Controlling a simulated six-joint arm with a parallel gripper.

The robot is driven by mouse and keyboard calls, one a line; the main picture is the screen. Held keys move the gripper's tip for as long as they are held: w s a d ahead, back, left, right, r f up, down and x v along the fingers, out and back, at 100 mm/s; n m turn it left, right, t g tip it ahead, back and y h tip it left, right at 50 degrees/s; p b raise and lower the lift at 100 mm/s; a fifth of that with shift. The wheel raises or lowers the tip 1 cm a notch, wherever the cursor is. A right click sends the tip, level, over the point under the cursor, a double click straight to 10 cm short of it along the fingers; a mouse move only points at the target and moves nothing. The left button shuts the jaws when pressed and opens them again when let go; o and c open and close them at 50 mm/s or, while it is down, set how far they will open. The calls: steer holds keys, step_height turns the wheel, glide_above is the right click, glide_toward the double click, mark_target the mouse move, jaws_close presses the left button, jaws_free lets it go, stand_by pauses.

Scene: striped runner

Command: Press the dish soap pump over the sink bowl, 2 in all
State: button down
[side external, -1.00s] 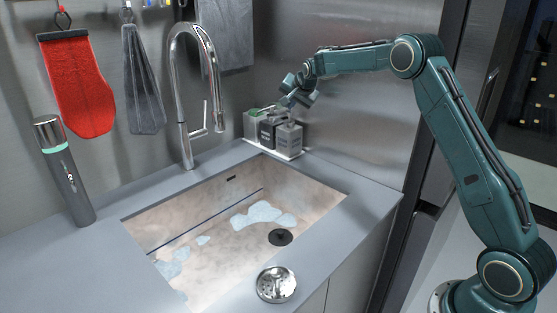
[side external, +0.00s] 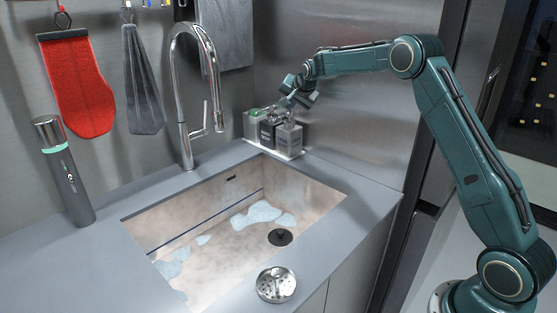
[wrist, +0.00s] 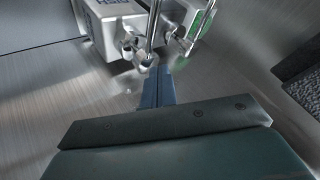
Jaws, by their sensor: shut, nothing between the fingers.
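Three pump dispensers stand together on a white tray (side external: 291,156) at the back right corner of the sink. A grey dispenser with the printed word DISH (wrist: 92,18) is at the upper left in the wrist view; which one it is in the side view I cannot tell. Shiny pump spouts (wrist: 150,40) crowd the top of the wrist view. My gripper (side external: 288,104) is over the dispensers; its shut, empty blue fingers (wrist: 157,85) point at the spouts. I cannot tell whether they touch one. The sink bowl (side external: 305,185) lies in front of the dispensers.
A tall chrome faucet (side external: 190,95) stands left of the dispensers. Pale foam patches (side external: 262,214) and a dark drain (side external: 281,237) are in the bowl. A metal strainer (side external: 276,285) and a dark bottle (side external: 68,175) stand on the counter. Cloths hang on the wall behind.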

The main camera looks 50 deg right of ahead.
mark_target(291, 113)
steer(key=shift+r, duration=0.1)
stand_by(0.3)
steer(key=shift+r, duration=3.05)
steer(key=s+a+r+n+g+y, duration=0.1)
steer(key=s+a+r+n, duration=0.3)
steer(key=s+a, duration=0.6)
steer(key=s+a+r+n+y, duration=0.1)
steer(key=s+a+r+n, duration=0.4)
steer(key=s, duration=0.8)
steer(key=s+a+f+n, duration=0.1)
steer(key=s+a+f, duration=0.2)
steer(key=s, duration=0.5)
steer(key=s+a+f+n+g+y, duration=0.1)
steer(key=s+a+f+n, duration=0.1)
steer(key=s, duration=0.7)
steer(key=s+a+f+n, duration=0.1)
steer(key=s+a+f, duration=0.3)
steer(key=s, duration=0.5)
steer(key=shift+f+n+g+y, duration=0.4)
steer(key=shift+f, duration=0.2)
